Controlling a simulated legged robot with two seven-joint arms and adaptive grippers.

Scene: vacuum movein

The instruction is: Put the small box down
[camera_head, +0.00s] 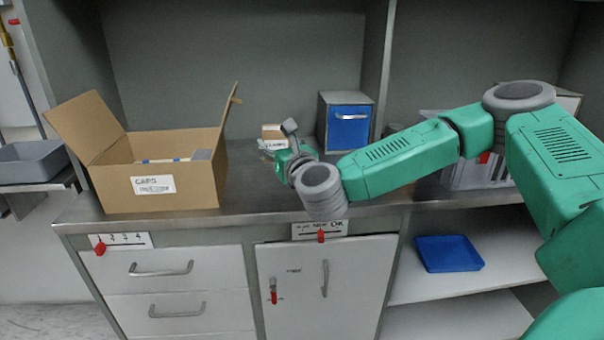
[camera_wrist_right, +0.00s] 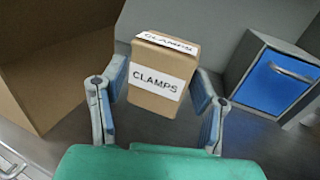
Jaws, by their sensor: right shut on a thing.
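The small box (camera_wrist_right: 160,76) is brown cardboard with white labels reading CLAMPS. In the right wrist view it sits between the two fingers of my right gripper (camera_wrist_right: 158,108), which is shut on it. In the head view the small box (camera_head: 272,132) shows partly behind my right gripper (camera_head: 286,142), over the back of the counter. My wrist hides its lower part, so I cannot tell whether it touches the counter (camera_head: 262,192). My left gripper is not in view.
An open cardboard box (camera_head: 190,190) labelled CAPS stands on the counter to the left. A small cabinet with a blue drawer (camera_head: 348,127) stands just right of my gripper. A blue tray (camera_head: 449,254) lies on the shelf below. Some counter between the open box and cabinet is bare.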

